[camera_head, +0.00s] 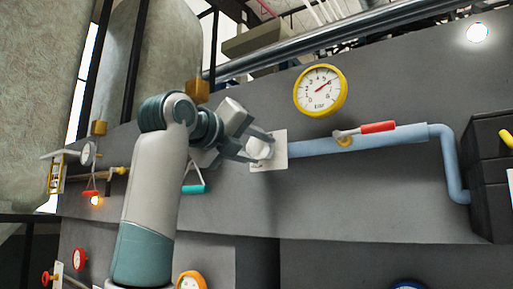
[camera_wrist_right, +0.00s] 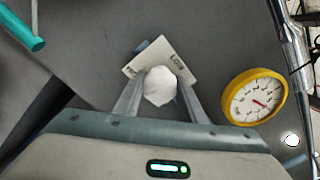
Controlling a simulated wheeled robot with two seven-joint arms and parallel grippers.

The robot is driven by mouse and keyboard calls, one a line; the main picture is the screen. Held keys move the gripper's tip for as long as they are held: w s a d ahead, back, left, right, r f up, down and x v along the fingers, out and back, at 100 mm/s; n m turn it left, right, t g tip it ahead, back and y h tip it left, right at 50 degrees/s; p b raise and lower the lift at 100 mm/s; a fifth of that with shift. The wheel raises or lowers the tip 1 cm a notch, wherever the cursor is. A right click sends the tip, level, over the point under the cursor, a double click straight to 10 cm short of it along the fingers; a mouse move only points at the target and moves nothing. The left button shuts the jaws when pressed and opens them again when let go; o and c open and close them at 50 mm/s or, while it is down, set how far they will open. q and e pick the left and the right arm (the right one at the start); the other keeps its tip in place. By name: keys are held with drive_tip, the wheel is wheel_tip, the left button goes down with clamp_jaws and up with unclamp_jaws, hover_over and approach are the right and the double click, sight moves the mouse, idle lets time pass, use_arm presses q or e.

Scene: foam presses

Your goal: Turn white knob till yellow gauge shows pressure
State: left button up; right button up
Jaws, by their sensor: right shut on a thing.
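The white knob (camera_head: 259,149) sits on a pale square plate (camera_head: 281,151) on the grey panel. My right gripper (camera_head: 254,147) is shut on the knob. In the right wrist view, the knob (camera_wrist_right: 160,86) lies between the two fingers of the gripper (camera_wrist_right: 160,98), with the plate (camera_wrist_right: 178,61) and its dark lettering behind it. The yellow-rimmed gauge (camera_head: 320,90) is above and right of the knob. Its red needle points to the upper right. The gauge also shows in the right wrist view (camera_wrist_right: 255,97). My left gripper is not in view.
A blue pipe (camera_head: 370,143) runs right from the plate, with a red-handled lever (camera_head: 378,127) on it. A teal handle (camera_head: 194,189) hangs just below my right wrist. A red gauge (camera_head: 80,259) and an orange gauge (camera_head: 192,281) are lower left. Black boxes (camera_head: 489,185) stand at the right.

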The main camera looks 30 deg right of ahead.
idle(0.3)
drive_tip(key=o, duration=1)
drive_tip(key=shift+o, duration=0.2)
drive_tip(key=shift+a, duration=0.15)
drive_tip(key=b+v, duration=0.6)
drive_tip(key=v, duration=1.1)
